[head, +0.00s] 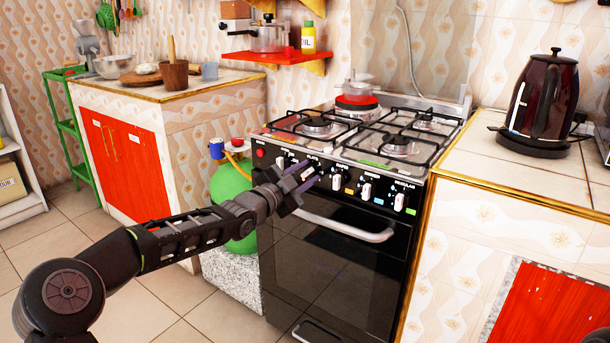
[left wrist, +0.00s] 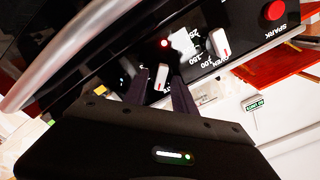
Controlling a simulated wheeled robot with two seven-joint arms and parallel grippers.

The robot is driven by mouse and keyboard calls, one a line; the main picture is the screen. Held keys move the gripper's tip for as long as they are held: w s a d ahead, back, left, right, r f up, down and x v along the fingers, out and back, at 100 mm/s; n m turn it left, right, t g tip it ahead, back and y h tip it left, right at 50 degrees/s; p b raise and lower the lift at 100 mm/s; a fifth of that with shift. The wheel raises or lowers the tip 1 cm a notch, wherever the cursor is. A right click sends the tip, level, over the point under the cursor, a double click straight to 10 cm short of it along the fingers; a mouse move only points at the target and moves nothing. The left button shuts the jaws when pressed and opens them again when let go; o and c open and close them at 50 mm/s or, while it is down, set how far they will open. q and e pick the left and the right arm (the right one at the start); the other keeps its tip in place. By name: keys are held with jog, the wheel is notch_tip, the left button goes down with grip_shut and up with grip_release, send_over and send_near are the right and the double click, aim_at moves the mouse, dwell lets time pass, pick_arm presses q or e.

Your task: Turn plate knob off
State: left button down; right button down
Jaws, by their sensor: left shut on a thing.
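The stove (head: 335,255) has a black front panel with a row of white knobs. The plate knob (head: 309,173) is the second knob from the left, under the word PLATE. My left gripper (head: 301,179) is at this knob, its fingers on either side of it. In the left wrist view the white plate knob (left wrist: 161,77) sits between the two dark fingers of my left gripper (left wrist: 161,88), which are shut on it. The knob's exact angle is hard to read. A small red light (left wrist: 164,43) glows on the panel close by. My right gripper is not in view.
The oven knob (left wrist: 220,43) is close beside my fingers. The oven handle (head: 343,226) sticks out below the panel. A green gas cylinder (head: 228,190) stands left of the stove. A dark kettle (head: 543,98) stands on the right counter. The floor in front is clear.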

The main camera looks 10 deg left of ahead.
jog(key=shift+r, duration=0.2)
pick_arm(q)
jog(key=shift+r+n+p, duration=0.1)
jog(key=shift+n+p, duration=0.6)
jog(key=shift+p, duration=0.2)
jog(key=n+p, duration=0.2)
jog(key=n, duration=0.1)
jog(key=shift+a+p, duration=0.1)
jog(key=shift+p, duration=0.3)
jog(key=n+p, duration=0.1)
jog(key=n, duration=0.1)
jog(key=shift+n+p, duration=0.3)
jog(key=shift+w+a+n+p, duration=0.1)
jog(key=shift+n+p, duration=0.45)
jog(key=shift+n, duration=0.45)
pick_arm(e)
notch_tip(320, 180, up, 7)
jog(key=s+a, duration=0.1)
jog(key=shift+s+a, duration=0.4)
pick_arm(q)
jog(key=c, duration=1)
grip_release()
jog(key=shift+c, duration=0.2)
jog(key=shift+a, duration=0.1)
